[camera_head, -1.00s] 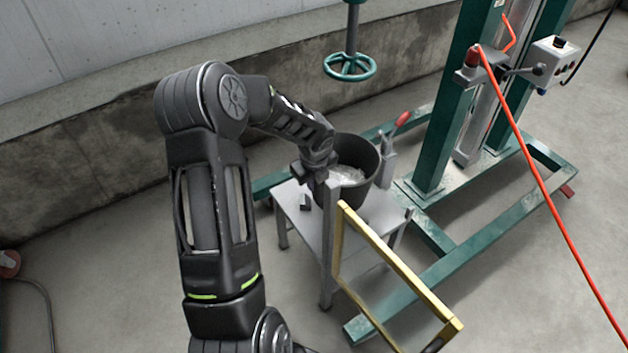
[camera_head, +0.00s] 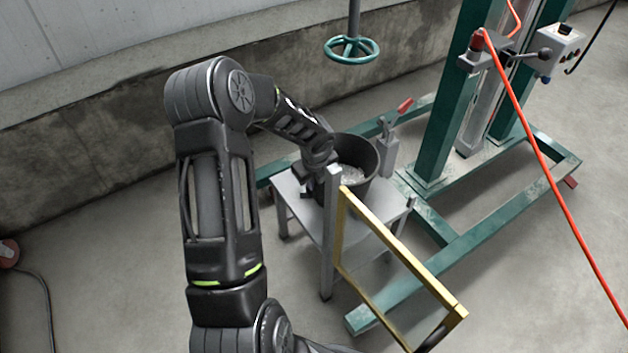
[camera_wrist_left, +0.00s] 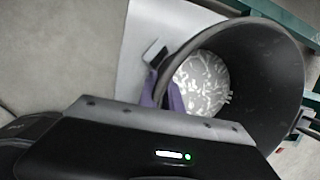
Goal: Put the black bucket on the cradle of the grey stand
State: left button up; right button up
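The black bucket (camera_head: 365,190) is upright at the top of the grey stand (camera_head: 289,203), with whitish fibres inside. I cannot tell for sure whether its base rests fully on the cradle. My left gripper (camera_head: 318,172) is at the bucket's left rim. In the left wrist view, its purple fingers (camera_wrist_left: 166,95) pinch the wall of the bucket (camera_wrist_left: 272,75), one inside and one outside. The stand's light top (camera_wrist_left: 143,42) shows beside the bucket there. The bucket's base is partly hidden by a stand post. My right gripper is not in view.
A yellow frame (camera_head: 400,262) rises in front of the stand. A red-handled clamp (camera_head: 390,150) is close behind the bucket. Floor at left is open.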

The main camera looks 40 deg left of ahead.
pick_arm(q)
jog(key=o, duration=0.3)
jog(key=shift+o, duration=0.2)
jog(key=shift+r, duration=0.15)
jog(key=p+v, duration=0.4)
jog(key=v, duration=0.7)
jog(key=shift+r, duration=0.35)
jog(key=shift+s+d, duration=0.1)
